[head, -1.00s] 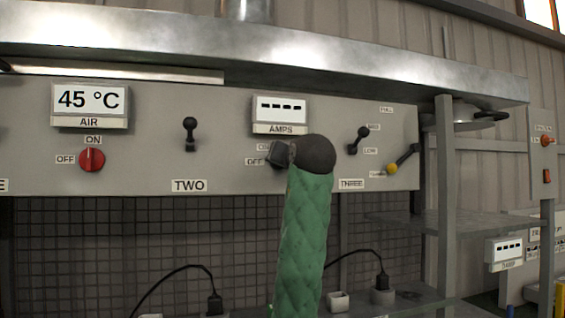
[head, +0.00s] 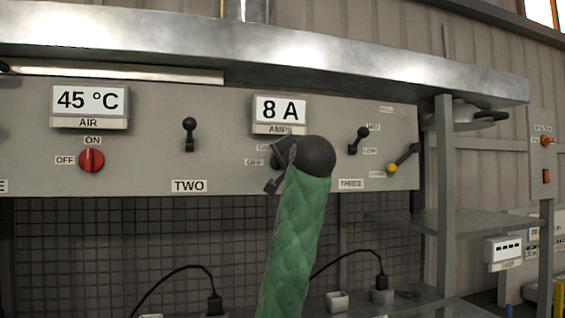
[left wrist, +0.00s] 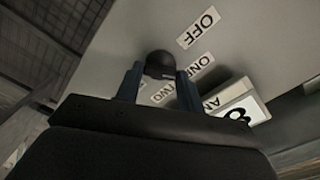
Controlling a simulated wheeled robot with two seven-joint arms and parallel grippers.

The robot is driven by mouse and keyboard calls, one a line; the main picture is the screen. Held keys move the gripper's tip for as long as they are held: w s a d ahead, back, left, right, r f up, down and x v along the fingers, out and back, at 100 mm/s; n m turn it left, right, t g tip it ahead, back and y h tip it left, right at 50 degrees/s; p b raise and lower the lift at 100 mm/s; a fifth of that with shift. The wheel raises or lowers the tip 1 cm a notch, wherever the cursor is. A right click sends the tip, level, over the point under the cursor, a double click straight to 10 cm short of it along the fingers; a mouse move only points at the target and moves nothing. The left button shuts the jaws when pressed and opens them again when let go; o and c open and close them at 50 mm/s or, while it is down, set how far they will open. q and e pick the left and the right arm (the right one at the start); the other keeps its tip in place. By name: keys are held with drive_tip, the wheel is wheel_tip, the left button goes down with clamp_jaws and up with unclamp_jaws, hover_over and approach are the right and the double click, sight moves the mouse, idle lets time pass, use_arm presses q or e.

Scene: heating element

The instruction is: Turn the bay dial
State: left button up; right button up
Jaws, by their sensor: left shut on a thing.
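The dark round dial (left wrist: 160,65) sits on the grey panel under the AMPS display, between the two fingers of my left gripper (left wrist: 160,82), which is shut on it. Labels OFF, ONE and TWO stand around it in the left wrist view. In the head view my left gripper (head: 277,167) is at the panel, its fingers tilted, and my wrist hides most of the dial. The AMPS display (head: 280,109) reads 8 A. My right gripper is not in view.
A red knob (head: 91,160) sits at the left under the AIR display (head: 91,101), which reads 45 °C. Black levers stand at TWO (head: 189,134) and THREE (head: 358,140). A metal hood edge (head: 300,65) runs above the panel.

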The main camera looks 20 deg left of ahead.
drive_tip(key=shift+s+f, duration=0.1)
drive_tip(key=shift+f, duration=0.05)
use_arm(q)
drive_tip(key=o, duration=1)
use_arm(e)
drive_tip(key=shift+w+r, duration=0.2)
use_arm(q)
drive_tip(key=b+v, duration=0.2)
drive_tip(key=v, duration=0.5)
drive_tip(key=shift+s+d+b, duration=0.25)
drive_tip(key=shift+s+b, duration=0.05)
drive_tip(key=shift+b, duration=0.05)
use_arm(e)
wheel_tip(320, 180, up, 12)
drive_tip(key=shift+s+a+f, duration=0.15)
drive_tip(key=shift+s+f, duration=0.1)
use_arm(q)
drive_tip(key=shift+f, duration=0.2)
